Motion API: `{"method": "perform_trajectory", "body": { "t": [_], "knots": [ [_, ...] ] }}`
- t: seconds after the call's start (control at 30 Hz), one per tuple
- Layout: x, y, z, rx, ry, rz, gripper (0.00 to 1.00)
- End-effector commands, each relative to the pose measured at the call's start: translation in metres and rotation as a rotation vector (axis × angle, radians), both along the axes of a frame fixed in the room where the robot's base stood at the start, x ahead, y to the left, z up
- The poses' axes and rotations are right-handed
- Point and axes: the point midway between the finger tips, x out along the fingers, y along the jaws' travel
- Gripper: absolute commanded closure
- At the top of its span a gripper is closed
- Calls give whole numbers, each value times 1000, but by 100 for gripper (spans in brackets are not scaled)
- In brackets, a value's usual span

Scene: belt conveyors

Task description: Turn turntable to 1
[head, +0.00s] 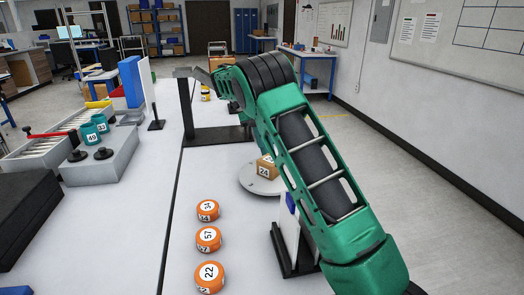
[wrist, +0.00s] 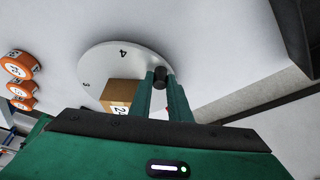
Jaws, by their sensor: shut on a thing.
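The turntable (head: 252,186) is a pale round disc on the white table, partly hidden behind my green arm in the head view. In the wrist view the turntable (wrist: 105,60) shows a "4" near its far edge and another digit, perhaps 3, at its left. A brown box marked 24 (head: 266,167) sits on the disc; the box (wrist: 120,93) is left of my fingers in the wrist view. My gripper (wrist: 161,80) is shut on a dark upright knob (wrist: 160,73) at the disc's right side. In the head view my gripper is hidden behind the arm.
Orange numbered discs (head: 208,239) stand in a row left of the turntable. A black-based stand (head: 285,250) is close in front of it, and a dark frame (head: 215,135) stands behind. Teal numbered cylinders (head: 90,134) are on a grey unit at the left.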

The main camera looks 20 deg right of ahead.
Motion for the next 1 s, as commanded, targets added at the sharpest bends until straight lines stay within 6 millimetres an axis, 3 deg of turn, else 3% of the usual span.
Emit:
{"method": "perform_trajectory", "body": {
  "t": [1.0],
  "knots": [
    [-19,-44,6,-12,-18,-497,100]
  ]
}}
